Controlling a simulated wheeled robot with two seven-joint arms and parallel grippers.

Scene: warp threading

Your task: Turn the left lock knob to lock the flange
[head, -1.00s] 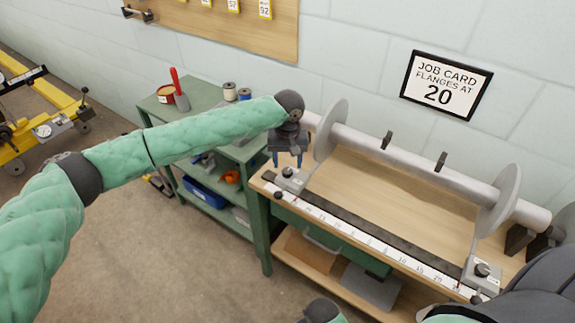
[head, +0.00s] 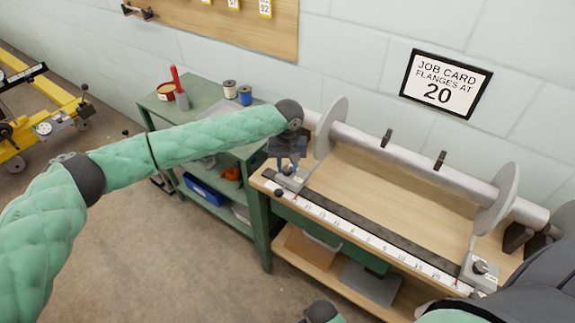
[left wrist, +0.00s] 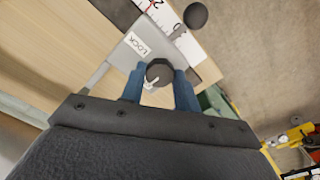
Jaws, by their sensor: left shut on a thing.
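The left flange (head: 331,127) is a grey disc on a long horizontal beam, at the left end of the bench. Its grey carriage block (head: 295,181) sits on the scale rail; its LOCK label (left wrist: 138,44) shows in the left wrist view. The left lock knob (left wrist: 158,72) is dark and round with a pale pointer mark. My left gripper (head: 287,168) is down at the block, and in the left wrist view its blue fingers (left wrist: 159,84) are shut on the knob, one on each side. In the head view the gripper mostly hides the knob. My right gripper is out of view.
The right flange (head: 494,199) and its block with a knob (head: 480,267) stand at the rail's right end. A white scale (head: 375,243) runs along the bench front. A green shelf cart (head: 165,111) with spools stands left. A job card (head: 446,84) reads flanges at 20.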

